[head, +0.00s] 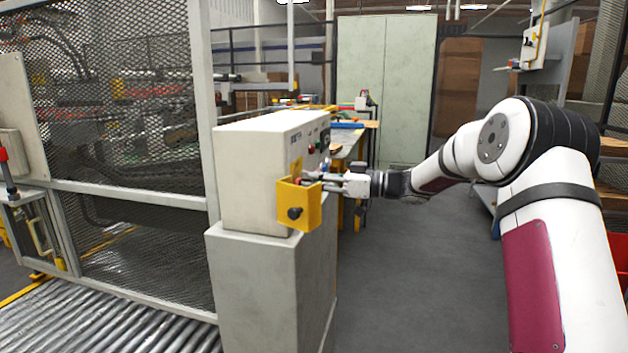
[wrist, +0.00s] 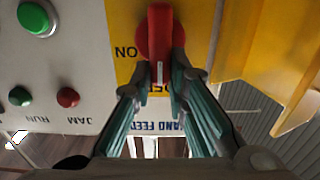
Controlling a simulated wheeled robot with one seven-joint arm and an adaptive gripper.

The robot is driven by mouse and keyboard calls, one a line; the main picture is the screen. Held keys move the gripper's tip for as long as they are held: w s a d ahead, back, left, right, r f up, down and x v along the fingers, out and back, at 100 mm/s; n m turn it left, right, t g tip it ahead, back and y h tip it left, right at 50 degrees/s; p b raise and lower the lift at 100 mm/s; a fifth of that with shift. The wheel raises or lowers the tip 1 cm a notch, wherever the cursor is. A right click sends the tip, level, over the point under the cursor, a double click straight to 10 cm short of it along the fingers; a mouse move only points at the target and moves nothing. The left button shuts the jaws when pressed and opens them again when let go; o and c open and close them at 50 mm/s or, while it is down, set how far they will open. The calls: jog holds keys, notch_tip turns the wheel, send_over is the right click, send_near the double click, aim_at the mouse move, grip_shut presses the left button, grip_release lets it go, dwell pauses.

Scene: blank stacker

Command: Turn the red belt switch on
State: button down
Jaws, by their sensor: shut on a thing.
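The red belt switch (wrist: 159,35) is a round knob with a long raised handle, set on a yellow plate (wrist: 124,30) on the control panel. In the wrist view the handle points straight down the picture, its white line over partly hidden letters. The word ON stands upside down to the left of the handle. My gripper (wrist: 160,68) has its two fingers closed on either side of the handle. In the head view my gripper (head: 325,178) reaches in from the right to the face of the grey control box (head: 255,160); the switch is not clear there.
A yellow guard (head: 300,204) juts out beside the switch; it also shows in the wrist view (wrist: 262,45). A green button (wrist: 36,17), a green RUN lamp (wrist: 20,96) and a red JAM lamp (wrist: 68,97) are nearby. A mesh fence (head: 110,110) stands left; open floor (head: 420,270) lies right.

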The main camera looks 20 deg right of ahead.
jog(key=m, duration=0.1)
jog(key=m+b, duration=0.1)
jog(key=m, duration=0.1)
jog(key=w+m, duration=0.1)
jog(key=shift+d+f+m+b, duration=0.2)
jog(key=shift+d+m+b, duration=0.1)
jog(key=shift+b, duration=0.1)
jog(key=shift+w+d+f+m+p, duration=0.2)
jog(key=shift+f+m+p, duration=0.2)
jog(key=shift+m, duration=1.85)
jog(key=shift+w+d+f+m+p, duration=0.15)
jog(key=shift+f+m+p, duration=0.25)
jog(key=shift+m, duration=1.8)
jog(key=shift+w+d+f+m+p, duration=0.15)
jog(key=shift+f+m+p, duration=0.25)
jog(key=shift+m, duration=1.85)
jog(key=shift+a, duration=0.1)
jog(key=shift+f, duration=0.1)
jog(key=c, duration=1.6)
grip_release()
jog(key=shift+w, duration=0.1)
jog(key=shift+o, duration=0.2)
